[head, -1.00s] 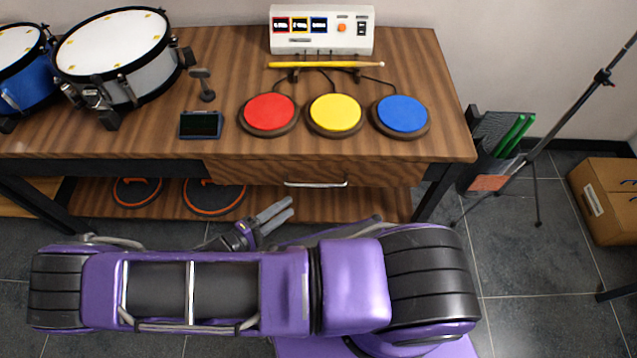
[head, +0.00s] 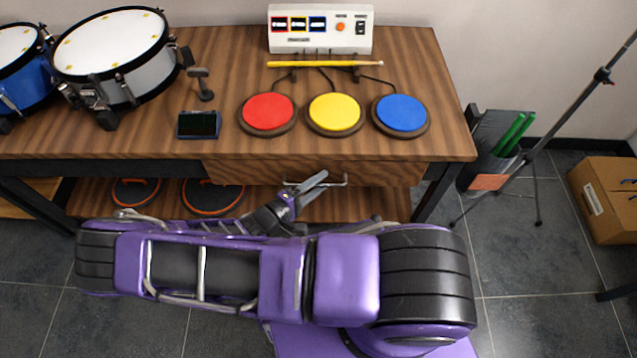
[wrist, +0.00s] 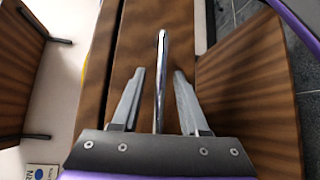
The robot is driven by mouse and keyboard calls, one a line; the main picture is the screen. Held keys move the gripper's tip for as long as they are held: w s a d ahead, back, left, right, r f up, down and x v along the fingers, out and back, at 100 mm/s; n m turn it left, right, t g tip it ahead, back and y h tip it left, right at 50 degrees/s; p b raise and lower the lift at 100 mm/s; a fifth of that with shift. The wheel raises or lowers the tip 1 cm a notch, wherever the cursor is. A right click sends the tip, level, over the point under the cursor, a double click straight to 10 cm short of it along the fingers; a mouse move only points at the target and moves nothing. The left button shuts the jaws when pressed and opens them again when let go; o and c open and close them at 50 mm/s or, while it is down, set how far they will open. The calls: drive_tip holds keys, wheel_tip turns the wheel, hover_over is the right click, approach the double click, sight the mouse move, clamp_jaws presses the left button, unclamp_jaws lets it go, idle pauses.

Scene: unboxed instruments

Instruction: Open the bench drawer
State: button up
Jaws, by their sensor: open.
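The bench drawer (head: 390,174) is a wooden front under the right part of the bench top, and it looks shut. Its silver bar handle (head: 334,183) runs level across it; my gripper hides part of the handle's left half in the head view. My gripper (head: 318,183) is open at the handle. In the wrist view the handle (wrist: 161,70) stands between the two grey fingers of my gripper (wrist: 156,95), with a gap on each side. I cannot see the fingers touching it.
The wooden bench (head: 230,70) carries red (head: 268,111), yellow (head: 335,112) and blue (head: 401,113) pads, a drumstick (head: 325,64), a white box (head: 320,30) and drums (head: 115,50). A lower shelf (head: 370,206) holds orange-rimmed discs. A stand and cardboard box (head: 608,200) are at right.

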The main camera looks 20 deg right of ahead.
clamp_jaws()
idle(1.3)
